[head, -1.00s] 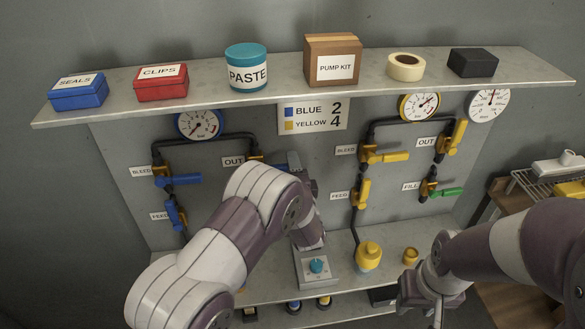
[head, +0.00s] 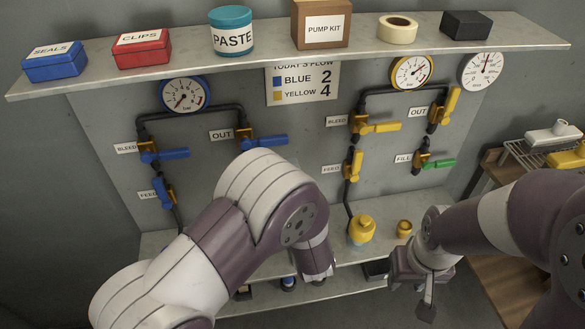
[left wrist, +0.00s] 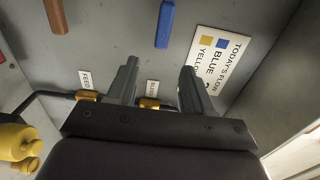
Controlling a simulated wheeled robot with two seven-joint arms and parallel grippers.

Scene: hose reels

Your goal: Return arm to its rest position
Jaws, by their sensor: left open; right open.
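My left arm (head: 270,210) bends in front of the panel in the head view. Its forearm points down toward the lower shelf, and its gripper is hidden there. In the left wrist view my left gripper (left wrist: 158,85) is open, with nothing between its fingers. The panel with its labels and the flow sign (left wrist: 217,60) lies beyond the fingers. My right gripper (head: 412,285) is open and empty in the head view, in front of the lower shelf's right part.
Blue valve handles (head: 265,142) and yellow valve handles (head: 380,127) stick out from the panel. Boxes, a paste tub (head: 231,32) and tape (head: 397,29) line the upper shelf. A wooden table (head: 520,290) is at right.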

